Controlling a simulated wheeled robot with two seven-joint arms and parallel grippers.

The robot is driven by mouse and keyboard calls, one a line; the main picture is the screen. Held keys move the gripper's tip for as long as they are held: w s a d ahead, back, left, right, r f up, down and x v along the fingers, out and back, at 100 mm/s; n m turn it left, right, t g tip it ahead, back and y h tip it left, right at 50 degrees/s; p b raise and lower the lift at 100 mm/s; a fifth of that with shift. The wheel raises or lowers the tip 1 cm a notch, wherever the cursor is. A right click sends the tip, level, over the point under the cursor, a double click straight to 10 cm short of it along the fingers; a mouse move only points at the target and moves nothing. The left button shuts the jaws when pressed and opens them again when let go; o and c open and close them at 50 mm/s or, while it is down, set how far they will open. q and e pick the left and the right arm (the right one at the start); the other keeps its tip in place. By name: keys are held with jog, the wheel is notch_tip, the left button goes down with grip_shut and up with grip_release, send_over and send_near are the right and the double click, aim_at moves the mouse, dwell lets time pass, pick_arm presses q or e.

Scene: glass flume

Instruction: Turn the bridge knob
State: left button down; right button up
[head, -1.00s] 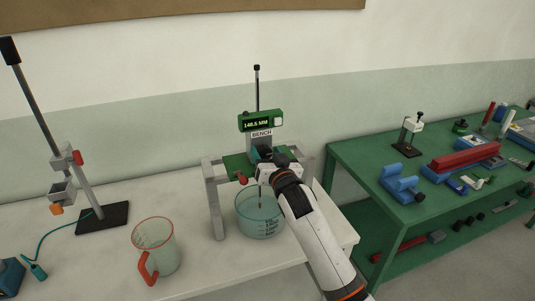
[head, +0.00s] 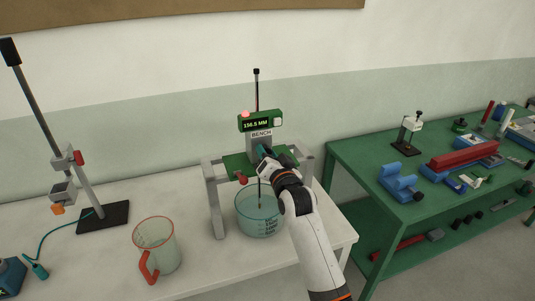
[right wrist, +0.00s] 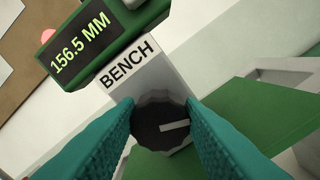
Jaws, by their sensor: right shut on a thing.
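The bridge knob (right wrist: 160,122) is dark and ridged with a white line on its face. It sits on the front of the grey post marked BENCH (head: 262,140). My right gripper (right wrist: 160,130) has its teal fingers on either side of the knob and is shut on it. In the head view the right gripper (head: 267,160) reaches the post and hides the knob. The green display (head: 260,122) above reads 156.5 MM, and a small red light (head: 245,114) glows on its top left. My left gripper is not in view.
A glass bowl of liquid (head: 259,212) stands under the grey bridge frame (head: 214,205). A red-rimmed jug (head: 155,245) stands at the front left, and a stand with a clamp (head: 90,195) is behind it. A green bench (head: 365,170) with tools is at right.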

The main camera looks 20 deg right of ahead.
jog(key=o, duration=1)
jog(key=s+b, duration=0.3)
jog(key=s, duration=0.9)
jog(key=shift+d, duration=0.2)
